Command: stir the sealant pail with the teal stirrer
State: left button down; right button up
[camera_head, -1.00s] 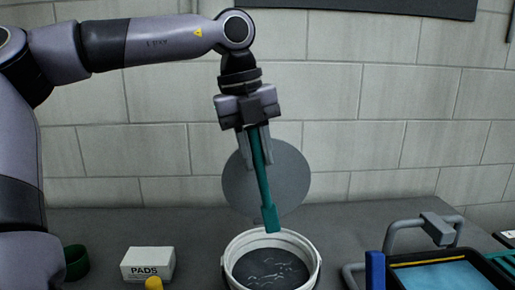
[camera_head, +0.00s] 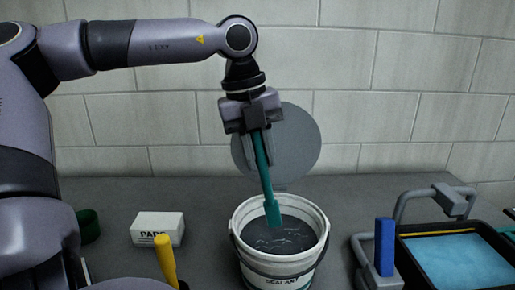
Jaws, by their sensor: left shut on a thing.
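The teal stirrer (camera_head: 264,172) hangs down from my left gripper (camera_head: 254,135), which is shut on its upper part. The stirrer tilts slightly, with its paddle end lower right. The sealant pail (camera_head: 247,262) is a white open bucket marked SEALANT, standing on the grey bench below the gripper. Dark grey sealant (camera_head: 285,235) with a rippled surface fills it to below the rim. The paddle tip overlaps the pail's opening in the picture; I cannot tell for sure whether it touches the sealant. My right gripper is not in view.
A round grey disc (camera_head: 300,140) stands behind the pail against the block wall. Left are a white PADS box (camera_head: 157,228), a yellow handle (camera_head: 165,258) and a green ring (camera_head: 88,226). Right are a black tray (camera_head: 490,232) with blue contents, a grey frame (camera_head: 402,205) and a blue block (camera_head: 384,246).

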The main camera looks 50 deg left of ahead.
aim_at(269, 201)
pick_arm(q)
jog(key=shift+w+d+f+b, duration=0.15)
jog(key=shift+f+b, duration=0.65)
jog(key=shift+f, duration=0.3)
jog(key=shift+w+d+f+b, duration=0.1)
jog(key=shift+w+f+b, duration=0.1)
jog(key=shift+f+b, duration=0.75)
jog(key=shift+w+d+f+b, duration=0.15)
jog(key=shift+f+b, duration=0.5)
jog(key=shift+f, duration=0.55)
